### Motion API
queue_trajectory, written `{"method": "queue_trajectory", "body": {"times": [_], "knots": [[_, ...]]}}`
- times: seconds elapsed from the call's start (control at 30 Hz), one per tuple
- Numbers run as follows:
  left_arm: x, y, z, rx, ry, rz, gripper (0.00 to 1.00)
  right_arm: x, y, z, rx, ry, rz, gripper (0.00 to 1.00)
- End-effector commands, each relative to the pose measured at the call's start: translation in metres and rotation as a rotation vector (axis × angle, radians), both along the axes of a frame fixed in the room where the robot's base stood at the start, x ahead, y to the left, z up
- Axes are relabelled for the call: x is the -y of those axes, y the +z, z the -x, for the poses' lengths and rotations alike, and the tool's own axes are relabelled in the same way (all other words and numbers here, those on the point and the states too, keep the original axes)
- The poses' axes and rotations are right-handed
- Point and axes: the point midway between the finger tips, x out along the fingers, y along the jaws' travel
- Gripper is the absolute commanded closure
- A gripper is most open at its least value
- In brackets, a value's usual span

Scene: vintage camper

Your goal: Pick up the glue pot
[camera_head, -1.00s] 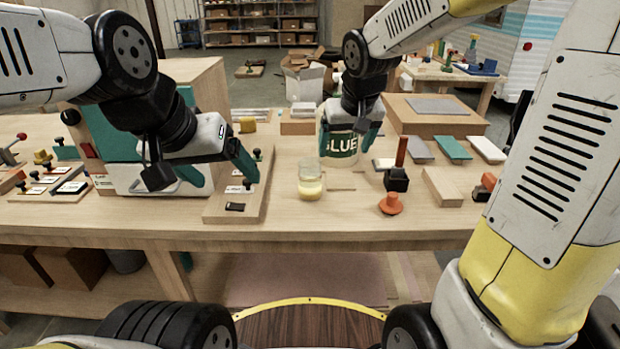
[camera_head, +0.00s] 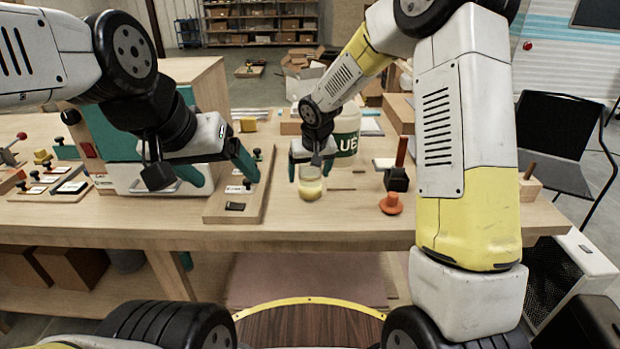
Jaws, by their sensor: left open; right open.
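A small clear glass pot (camera_head: 310,188) with pale yellow contents stands upright near the middle of the bench. A larger white jar (camera_head: 346,125) with a green lettered label stands behind it, partly hidden by my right arm. My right gripper (camera_head: 310,174) is open above the small pot, with one finger at each side of its top. I cannot tell whether the fingers touch it.
A wooden board (camera_head: 222,212) with small black-knobbed parts lies left of the pot. A teal and white machine (camera_head: 118,150) stands further left. An orange knob (camera_head: 391,204) and a black block with a red handle (camera_head: 397,179) stand to the right. The bench front (camera_head: 300,232) is clear.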

Motion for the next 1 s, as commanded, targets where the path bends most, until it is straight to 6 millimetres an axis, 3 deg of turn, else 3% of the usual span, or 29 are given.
{"method": "queue_trajectory", "body": {"times": [0.1,0.33,0.73,1.0], "knots": [[0.0000,0.0000,0.0000,0.000,0.000,0.000,0.19,-0.0010,-0.0091,-0.0033,0.000,0.001,0.002,0.17],[0.0000,0.0000,0.0000,0.000,0.000,0.000,0.19,-0.0008,-0.0098,-0.0039,0.001,0.001,0.001,0.17],[0.0000,0.0000,0.0000,0.000,0.000,0.000,0.19,-0.0008,-0.0092,-0.0041,0.002,0.001,0.000,0.92],[0.0000,0.0000,0.0000,0.000,0.000,0.000,0.19,-0.0008,-0.0075,-0.0042,0.002,0.001,0.001,0.92]]}}
